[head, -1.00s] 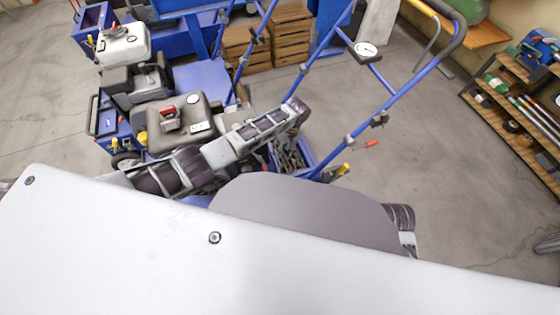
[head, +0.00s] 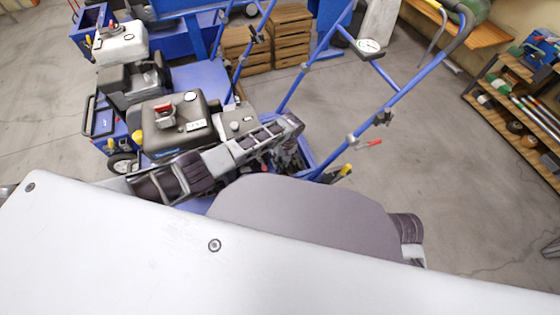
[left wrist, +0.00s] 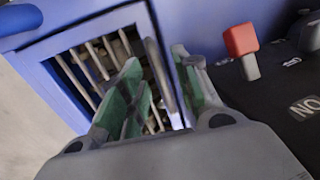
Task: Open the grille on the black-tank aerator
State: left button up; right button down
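The black-tank aerator (head: 172,122) stands at the left of the head view, with a dark tank and a blue frame. In the left wrist view, a blue-framed opening (left wrist: 45,72) has slanted grey bars (left wrist: 75,75) across it. My left gripper (left wrist: 160,85) has green finger pads spread apart over this frame's right side. A dark upright edge (left wrist: 158,72) lies between the fingers; I cannot tell whether they touch it or whether the grille is ajar. In the head view my left gripper (head: 288,158) is small and partly hidden by the arm. My right gripper is out of view.
A red lever (left wrist: 240,42) stands on the dark surface right of the gripper. A white-tank aerator (head: 122,44) is behind the black-tank one. Blue handlebars with a gauge (head: 368,47) rise at the right. Wooden crates (head: 290,35) stand behind; a shelf (head: 515,105) is far right.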

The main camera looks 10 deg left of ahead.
pick_arm(q)
jog(key=shift+c, duration=0.5)
grip_shut()
jog(key=shift+d+r, duration=0.15)
jog(key=shift+r, duration=0.05)
